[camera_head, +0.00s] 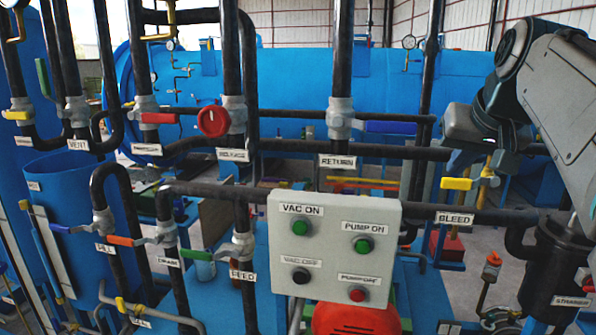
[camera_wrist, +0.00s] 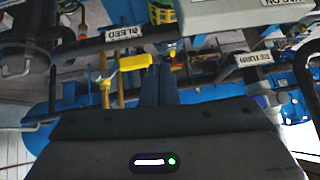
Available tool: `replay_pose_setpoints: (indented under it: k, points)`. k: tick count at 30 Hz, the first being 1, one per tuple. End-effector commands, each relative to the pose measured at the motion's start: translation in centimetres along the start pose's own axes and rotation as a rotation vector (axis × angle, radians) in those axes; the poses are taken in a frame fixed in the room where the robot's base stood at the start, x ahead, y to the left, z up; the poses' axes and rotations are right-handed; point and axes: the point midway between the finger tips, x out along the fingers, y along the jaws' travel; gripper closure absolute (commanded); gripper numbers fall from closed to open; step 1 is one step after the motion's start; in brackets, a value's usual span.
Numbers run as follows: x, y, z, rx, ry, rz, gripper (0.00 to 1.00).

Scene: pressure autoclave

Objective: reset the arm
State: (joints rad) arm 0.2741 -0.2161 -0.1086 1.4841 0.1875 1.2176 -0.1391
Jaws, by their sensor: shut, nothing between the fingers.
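My arm (camera_head: 560,80) comes in from the upper right in the head view, with its end part in front of the pipes above the BLEED label (camera_head: 454,219). In the wrist view my gripper (camera_wrist: 158,85) shows its two dark fingers side by side, shut and empty. A yellow valve handle (camera_wrist: 136,62) lies beside the fingertips on their left in that view, apart from them as far as I can tell. The same yellow handle (camera_head: 456,183) shows in the head view just below my arm's end. The fingertips are hard to make out in the head view.
A grey control box (camera_head: 333,250) with several push buttons stands at front centre. Black pipes with coloured valve handles, such as a red knob (camera_head: 213,121) and a blue lever (camera_head: 392,127), cross the scene. A large blue vessel (camera_head: 290,85) lies behind. A black strainer (camera_head: 556,265) stands right.

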Motion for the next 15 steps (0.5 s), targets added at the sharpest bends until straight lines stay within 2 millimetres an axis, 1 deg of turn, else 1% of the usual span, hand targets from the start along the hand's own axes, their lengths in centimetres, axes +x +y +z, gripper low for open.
replay_pose_setpoints:
  k: [1,5,6,8,9,11,12,14,15]
  points:
    - [1.2,-0.8,1.7,-0.010,-0.030,-0.008,1.00]
    - [4.0,-2.2,6.0,-0.031,-0.098,-0.016,1.00]
    - [4.9,-2.7,7.5,-0.040,-0.120,-0.019,1.00]
    - [6.0,-3.3,9.7,-0.053,-0.151,-0.020,1.00]
    - [6.8,-3.7,11.2,-0.064,-0.172,-0.021,1.00]
    - [7.9,-4.2,13.6,-0.079,-0.203,-0.022,1.00]
    - [8.6,-4.5,15.2,-0.092,-0.223,-0.021,1.00]
    - [9.6,-4.9,17.8,-0.110,-0.254,-0.020,1.00]
    - [10.2,-5.2,19.5,-0.123,-0.273,-0.019,1.00]
